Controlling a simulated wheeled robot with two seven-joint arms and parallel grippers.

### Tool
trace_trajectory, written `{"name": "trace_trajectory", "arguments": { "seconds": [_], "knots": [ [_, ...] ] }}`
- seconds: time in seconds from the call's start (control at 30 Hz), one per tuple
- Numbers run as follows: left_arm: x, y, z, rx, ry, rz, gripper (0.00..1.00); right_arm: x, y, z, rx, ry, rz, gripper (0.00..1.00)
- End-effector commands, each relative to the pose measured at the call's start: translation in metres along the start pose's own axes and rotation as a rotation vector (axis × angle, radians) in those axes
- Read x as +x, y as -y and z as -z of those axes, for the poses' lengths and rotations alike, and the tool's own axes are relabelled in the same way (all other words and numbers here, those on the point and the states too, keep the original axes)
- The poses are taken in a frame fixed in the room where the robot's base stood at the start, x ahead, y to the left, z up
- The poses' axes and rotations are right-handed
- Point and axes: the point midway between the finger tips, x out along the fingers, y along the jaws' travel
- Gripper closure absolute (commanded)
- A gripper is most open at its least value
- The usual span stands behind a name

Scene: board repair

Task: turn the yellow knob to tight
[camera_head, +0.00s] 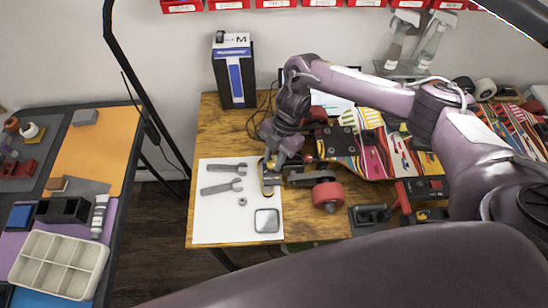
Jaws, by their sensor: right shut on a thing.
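My right gripper (278,158) reaches down at the near left end of the skateboard (375,147), beside its truck and the red wheel (328,196). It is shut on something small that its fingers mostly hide. A yellow-and-black part (266,181) shows just below the fingers, at the right edge of the white sheet (215,222). The yellow knob itself cannot be made out clearly, nor which way it is turned. My left gripper is not in view.
Two grey wrenches (222,187), a small nut and a square grey dish (267,220) lie on the white sheet. A black-and-blue box (235,75) stands behind. Dark tools (370,215) lie at the right. A side table holds a compartment tray (60,263).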

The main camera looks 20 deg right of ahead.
Motion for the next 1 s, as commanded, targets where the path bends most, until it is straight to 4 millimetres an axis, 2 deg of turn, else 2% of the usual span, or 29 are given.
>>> {"name": "trace_trajectory", "arguments": {
  "seconds": [0.1, 0.13, 0.27, 0.63, 0.93, 1.0],
  "knots": [
    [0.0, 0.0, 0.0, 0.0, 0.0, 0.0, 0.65, -0.001, -0.001, 0.001, -0.003, 0.0, -0.002, 0.98],
    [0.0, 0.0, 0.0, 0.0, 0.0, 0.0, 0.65, -0.001, -0.001, 0.001, -0.002, 0.0, -0.002, 0.72],
    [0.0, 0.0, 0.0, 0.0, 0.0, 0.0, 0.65, -0.001, -0.001, 0.001, -0.002, 0.0, -0.002, 0.55],
    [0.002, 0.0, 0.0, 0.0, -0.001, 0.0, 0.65, -0.006, -0.001, -0.001, -0.001, 0.001, -0.003, 0.54],
    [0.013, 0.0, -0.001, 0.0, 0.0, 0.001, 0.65, -0.055, -0.001, -0.001, -0.002, 0.003, -0.005, 0.54],
    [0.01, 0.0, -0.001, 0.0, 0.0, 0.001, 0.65, -0.066, -0.002, 0.0, -0.003, 0.004, -0.004, 0.54]
  ]
}}
